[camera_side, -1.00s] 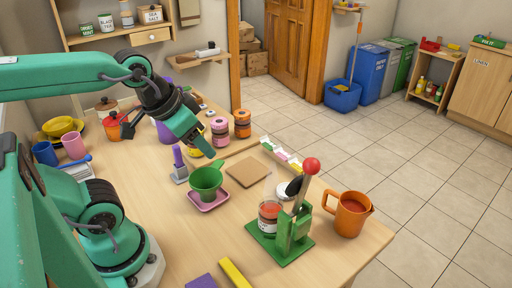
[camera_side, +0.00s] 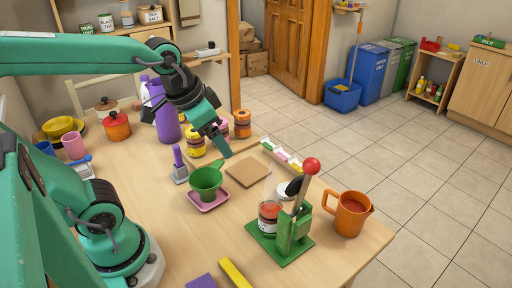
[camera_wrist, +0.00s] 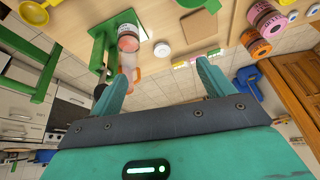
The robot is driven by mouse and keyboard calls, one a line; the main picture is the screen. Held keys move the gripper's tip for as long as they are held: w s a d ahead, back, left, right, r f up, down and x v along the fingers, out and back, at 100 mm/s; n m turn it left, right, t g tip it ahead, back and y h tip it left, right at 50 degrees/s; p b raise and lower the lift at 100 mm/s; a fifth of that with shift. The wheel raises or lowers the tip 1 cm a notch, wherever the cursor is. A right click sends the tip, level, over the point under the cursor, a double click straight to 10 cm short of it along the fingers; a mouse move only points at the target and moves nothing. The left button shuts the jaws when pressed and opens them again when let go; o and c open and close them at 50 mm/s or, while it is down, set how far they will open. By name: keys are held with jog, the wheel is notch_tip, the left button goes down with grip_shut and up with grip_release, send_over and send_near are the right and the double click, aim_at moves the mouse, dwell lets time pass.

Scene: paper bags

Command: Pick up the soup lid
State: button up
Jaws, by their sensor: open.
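A small pale round disc, which looks like the soup lid (camera_side: 283,190), lies on the table just behind the green press. The press partly hides it in the side view. In the wrist view the lid (camera_wrist: 162,50) lies beside the soup jar (camera_wrist: 128,40). The jar, with red contents (camera_side: 269,215), stands upright on the press base. My gripper (camera_side: 221,142) is above the far part of the table, behind and left of the lid, apart from it. In the wrist view my gripper (camera_wrist: 161,84) has its two fingers wide apart with nothing between them.
The green press (camera_side: 293,232) has a raised lever with a red knob. An orange jug (camera_side: 349,213) stands right of it. A brown square board (camera_side: 248,171), a green funnel (camera_side: 206,180) and several lidded jars (camera_side: 242,124) lie around my gripper.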

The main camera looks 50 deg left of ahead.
jog(key=w+d+f+m+g, duration=0.15)
jog(key=w+f+m, duration=0.25)
jog(key=w, duration=0.7)
jog(key=m+g, duration=0.3)
jog(key=m, duration=0.2)
send_near(286, 185)
jog(key=shift+s+d+f, duration=0.4)
jog(key=shift+s+d, duration=0.1)
jog(key=shift+d, duration=0.2)
jog(key=shift+a+f, duration=0.1)
jog(key=shift+f, duration=3.8)
jog(key=c, duration=1.1)
